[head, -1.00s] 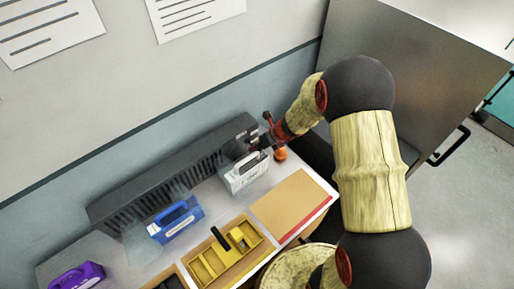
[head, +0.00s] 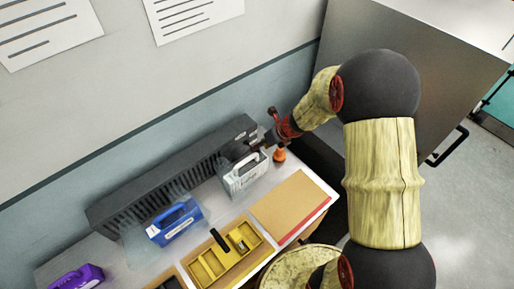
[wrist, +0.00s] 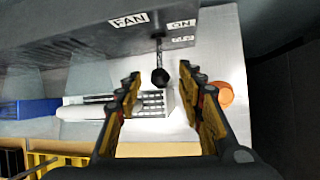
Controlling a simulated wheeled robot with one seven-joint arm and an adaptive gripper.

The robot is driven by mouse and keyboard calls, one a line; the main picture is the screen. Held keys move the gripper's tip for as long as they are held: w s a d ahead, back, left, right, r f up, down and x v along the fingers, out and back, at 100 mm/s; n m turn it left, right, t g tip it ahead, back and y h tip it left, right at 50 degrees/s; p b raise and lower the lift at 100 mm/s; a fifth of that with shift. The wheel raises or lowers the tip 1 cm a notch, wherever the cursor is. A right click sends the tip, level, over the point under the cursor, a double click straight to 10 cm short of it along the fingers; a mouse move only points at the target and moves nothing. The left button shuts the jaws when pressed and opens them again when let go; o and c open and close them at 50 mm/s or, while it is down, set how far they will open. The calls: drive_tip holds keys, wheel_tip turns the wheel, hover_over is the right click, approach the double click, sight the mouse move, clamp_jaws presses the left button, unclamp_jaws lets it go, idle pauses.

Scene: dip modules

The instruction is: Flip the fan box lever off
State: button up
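The fan box (head: 180,175) is a long dark grey slotted unit along the wall. In the wrist view its face (wrist: 75,33) carries a FAN label (wrist: 130,20), an ON label (wrist: 181,24) and a smaller label (wrist: 183,39) I cannot read surely. The lever (wrist: 160,76) is a thin stalk with a black round knob, sticking out below the labels. My gripper (wrist: 161,80) is open, with one finger on each side of the knob in the picture. I cannot tell whether either finger touches it. In the head view my gripper (head: 257,145) is at the box's right end.
A white-grey module (head: 244,176) stands just below my gripper, with an orange object (head: 279,155) to its right. A blue module (head: 175,222), a purple module (head: 77,278), a yellow tray (head: 207,279) and a tan board (head: 288,205) are on the table. A metal cabinet (head: 400,65) stands at right.

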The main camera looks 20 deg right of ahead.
drive_tip(key=v, duration=0.7)
drive_tip(key=shift+r, duration=0.15)
